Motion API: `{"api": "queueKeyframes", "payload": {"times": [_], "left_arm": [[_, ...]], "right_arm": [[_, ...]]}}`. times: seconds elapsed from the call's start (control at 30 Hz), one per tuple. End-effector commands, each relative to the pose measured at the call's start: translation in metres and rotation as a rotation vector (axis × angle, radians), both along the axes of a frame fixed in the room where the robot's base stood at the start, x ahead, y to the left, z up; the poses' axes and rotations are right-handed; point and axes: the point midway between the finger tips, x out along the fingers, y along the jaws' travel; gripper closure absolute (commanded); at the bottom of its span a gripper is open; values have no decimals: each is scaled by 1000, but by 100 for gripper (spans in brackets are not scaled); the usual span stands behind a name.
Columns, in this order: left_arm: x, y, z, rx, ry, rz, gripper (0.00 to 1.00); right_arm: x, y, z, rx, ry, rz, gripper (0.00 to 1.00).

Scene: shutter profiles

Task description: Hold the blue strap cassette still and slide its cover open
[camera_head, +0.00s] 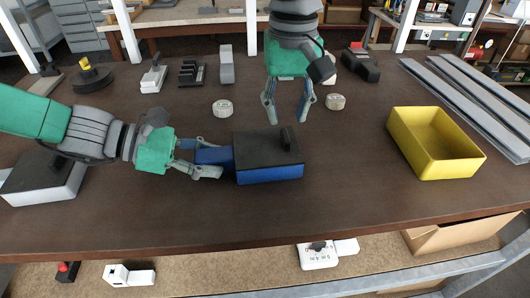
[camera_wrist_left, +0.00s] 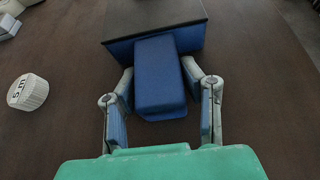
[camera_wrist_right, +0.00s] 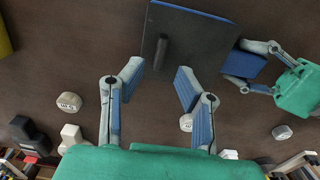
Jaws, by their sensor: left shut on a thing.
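The blue strap cassette (camera_head: 270,175) lies on the brown table with a dark flat cover (camera_head: 262,148) on top; an upright dark handle (camera_head: 287,139) stands near the cover's right end. The cover appears to lie over the cassette body. My left gripper (camera_head: 208,160) is shut on the blue block (camera_wrist_left: 160,75) that sticks out of the cassette's left end, one finger on each side. My right gripper (camera_head: 287,117) is open and empty, pointing down behind the cassette. In the right wrist view, the handle (camera_wrist_right: 161,52) lies beyond its fingertips, apart from them.
A yellow bin (camera_head: 437,145) stands to the right, with long grey profiles (camera_head: 470,95) behind it. A white box with a dark lid (camera_head: 45,180) is at the far left. The table in front is clear.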

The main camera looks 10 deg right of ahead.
Motion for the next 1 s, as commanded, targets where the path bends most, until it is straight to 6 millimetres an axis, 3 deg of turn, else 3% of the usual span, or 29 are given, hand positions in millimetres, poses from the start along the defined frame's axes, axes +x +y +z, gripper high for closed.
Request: {"api": "queueKeyframes", "payload": {"times": [0.33,0.77,0.87,1.0], "left_arm": [[-1,1,-1,1,1,0,100],[-1,1,-1,0,1,0,100],[-1,1,-1,0,1,0,100],[-1,1,-1,0,1,0,100]], "right_arm": [[-1,1,-42,-2,0,3,71],[-1,1,-50,0,0,2,71],[-1,1,-50,0,-1,2,99],[0,1,-50,1,-1,3,100]]}}
